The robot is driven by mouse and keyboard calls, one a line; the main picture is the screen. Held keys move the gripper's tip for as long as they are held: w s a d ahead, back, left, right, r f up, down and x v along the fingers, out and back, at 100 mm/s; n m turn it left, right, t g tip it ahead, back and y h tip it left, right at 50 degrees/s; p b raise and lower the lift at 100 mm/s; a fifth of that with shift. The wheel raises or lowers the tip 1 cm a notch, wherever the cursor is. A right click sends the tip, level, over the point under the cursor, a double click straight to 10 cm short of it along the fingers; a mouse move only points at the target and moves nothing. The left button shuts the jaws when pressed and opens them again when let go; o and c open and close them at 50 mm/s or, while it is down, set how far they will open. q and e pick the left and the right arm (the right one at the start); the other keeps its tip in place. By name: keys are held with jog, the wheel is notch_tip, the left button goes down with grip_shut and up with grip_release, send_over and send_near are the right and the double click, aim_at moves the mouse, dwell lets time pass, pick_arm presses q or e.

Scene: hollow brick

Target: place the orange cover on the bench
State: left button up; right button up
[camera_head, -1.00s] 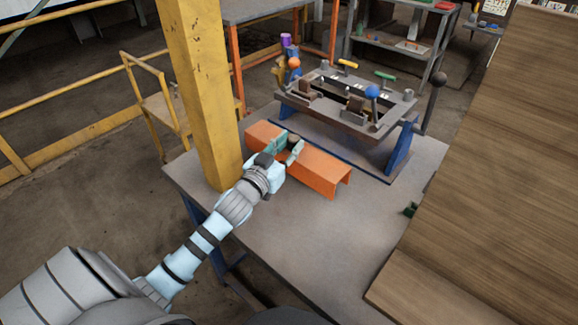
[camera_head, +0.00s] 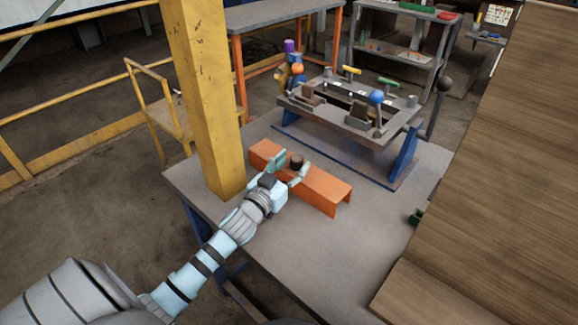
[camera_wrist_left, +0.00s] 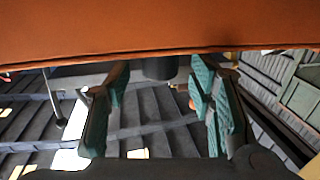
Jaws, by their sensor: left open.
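The orange cover (camera_head: 325,188), a long channel-shaped piece, appears to rest on the grey bench (camera_head: 300,240), open side down. A dark round knob (camera_head: 297,160) stands on its top. My left gripper (camera_head: 291,166) is open, with its teal fingers apart on either side of the knob and not visibly touching it. In the left wrist view the cover (camera_wrist_left: 160,28) fills the top, and the dark knob (camera_wrist_left: 160,67) shows between the spread fingers (camera_wrist_left: 163,95). My right gripper is not in view.
A fixture with a blue base and coloured handles (camera_head: 350,105) stands behind the cover. A yellow post (camera_head: 210,100) rises left of it. A brown wooden panel (camera_head: 500,170) fills the right side. The bench's front area is clear.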

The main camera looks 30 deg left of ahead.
pick_arm(q)
jog(key=s+b, duration=0.1)
jog(key=s, duration=0.2)
jog(key=s+b, duration=0.1)
jog(key=s, duration=0.3)
jog(key=s+b, duration=0.1)
jog(key=s, duration=0.3)
jog(key=shift+d, duration=0.35)
jog(key=shift+s+r+b, duration=0.1)
jog(key=shift+s+b, duration=0.2)
jog(key=shift+s, duration=0.2)
